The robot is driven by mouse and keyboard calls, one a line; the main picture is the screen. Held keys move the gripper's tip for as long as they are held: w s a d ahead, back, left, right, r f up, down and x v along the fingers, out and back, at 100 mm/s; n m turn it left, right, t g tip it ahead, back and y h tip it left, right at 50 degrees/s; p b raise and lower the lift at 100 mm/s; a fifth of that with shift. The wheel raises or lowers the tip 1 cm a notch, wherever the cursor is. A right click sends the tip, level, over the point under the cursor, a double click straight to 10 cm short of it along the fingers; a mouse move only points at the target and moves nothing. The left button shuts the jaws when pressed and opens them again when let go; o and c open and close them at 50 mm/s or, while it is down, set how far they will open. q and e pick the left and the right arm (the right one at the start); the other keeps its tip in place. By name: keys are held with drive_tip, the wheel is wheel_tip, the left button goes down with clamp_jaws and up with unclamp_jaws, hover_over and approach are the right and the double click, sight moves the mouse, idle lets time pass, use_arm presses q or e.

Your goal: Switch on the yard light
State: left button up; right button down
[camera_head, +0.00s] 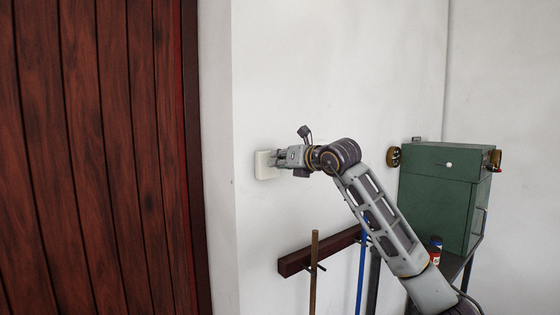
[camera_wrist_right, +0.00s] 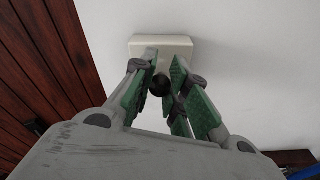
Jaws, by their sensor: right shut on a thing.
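A white wall switch box (camera_head: 263,168) is on the pale wall beside the dark wooden door, and it also shows at the top of the right wrist view (camera_wrist_right: 172,43). A black round knob (camera_wrist_right: 160,85) shows just in front of the box, between the green-padded fingers. My right gripper (camera_head: 278,158) reaches the box from the right, and its fingers (camera_wrist_right: 162,84) are shut on the knob. The fingers partly hide the knob and the lower edge of the box. My left gripper is not in view. The yard light is not seen.
The reddish-brown plank door (camera_head: 95,150) fills the left. A dark red rail (camera_head: 300,260) with handled tools hangs below my right arm. A green metal cabinet (camera_head: 430,205) stands on a dark stand at the right. The wall above the switch is bare.

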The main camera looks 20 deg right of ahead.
drive_tip(key=c, duration=1.3)
unclamp_jaws()
drive_tip(key=shift+r, duration=0.1)
drive_tip(key=shift+c, duration=0.2)
drive_tip(key=shift+s+d, duration=0.1)
drive_tip(key=shift+s, duration=0.05)
drive_tip(key=v, duration=1.1)
drive_tip(key=shift+s, duration=0.35)
drive_tip(key=shift+d, duration=0.1)
